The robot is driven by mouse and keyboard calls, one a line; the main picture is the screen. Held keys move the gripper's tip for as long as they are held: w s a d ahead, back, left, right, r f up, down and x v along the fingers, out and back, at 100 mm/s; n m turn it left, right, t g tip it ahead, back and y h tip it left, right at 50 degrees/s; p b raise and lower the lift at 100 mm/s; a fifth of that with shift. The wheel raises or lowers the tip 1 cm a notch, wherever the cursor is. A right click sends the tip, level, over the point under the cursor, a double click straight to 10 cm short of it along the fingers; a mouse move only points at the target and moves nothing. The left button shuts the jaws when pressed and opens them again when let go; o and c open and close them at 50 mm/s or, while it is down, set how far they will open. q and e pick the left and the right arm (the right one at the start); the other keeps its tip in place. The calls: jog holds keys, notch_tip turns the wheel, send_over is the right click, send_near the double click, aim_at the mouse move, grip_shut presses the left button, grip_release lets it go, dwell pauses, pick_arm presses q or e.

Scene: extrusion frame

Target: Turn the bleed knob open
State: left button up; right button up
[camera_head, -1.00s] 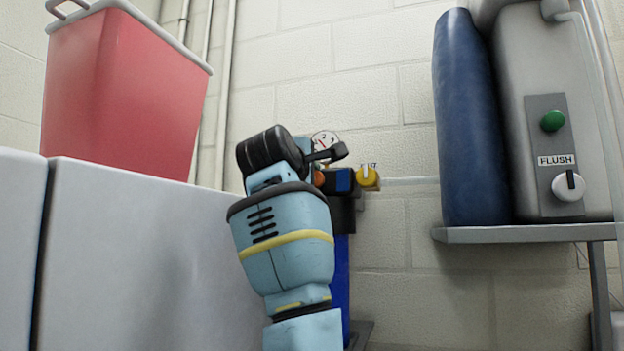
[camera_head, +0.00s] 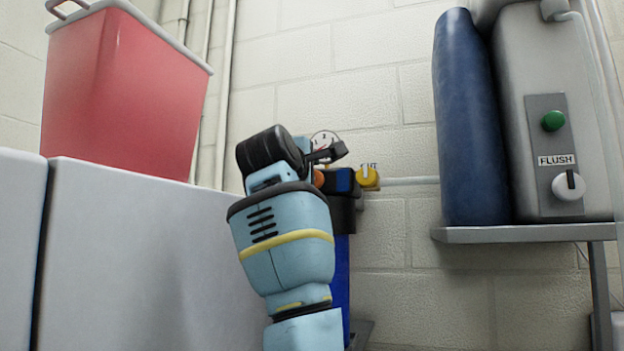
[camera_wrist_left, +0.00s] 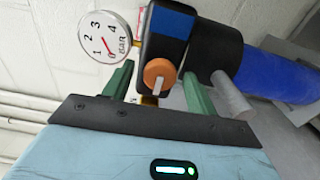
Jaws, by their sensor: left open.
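An orange knob (camera_head: 319,178) with a pale raised grip sits on the front of a black and blue valve body (camera_head: 342,180). I cannot read a label that names it the bleed knob. In the left wrist view the orange knob (camera_wrist_left: 158,73) faces me, between the two green fingers. My left gripper (camera_head: 328,153) is open and empty. Its fingers (camera_wrist_left: 158,82) stand either side of the knob; I cannot tell whether they touch it. A yellow knob (camera_head: 367,177) sits to the right, partly under a small label.
A round pressure gauge (camera_wrist_left: 106,38) sits beside the valve body, with a blue cylinder (camera_wrist_left: 277,75) below it. A red bin (camera_head: 120,90) stands on a pale cabinet at left. A shelf at right holds a dark blue cylinder (camera_head: 468,120) and a FLUSH panel (camera_head: 545,150).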

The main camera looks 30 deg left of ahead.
pick_arm(q)
jog(key=v, duration=0.7)
jog(key=shift+s, duration=0.4)
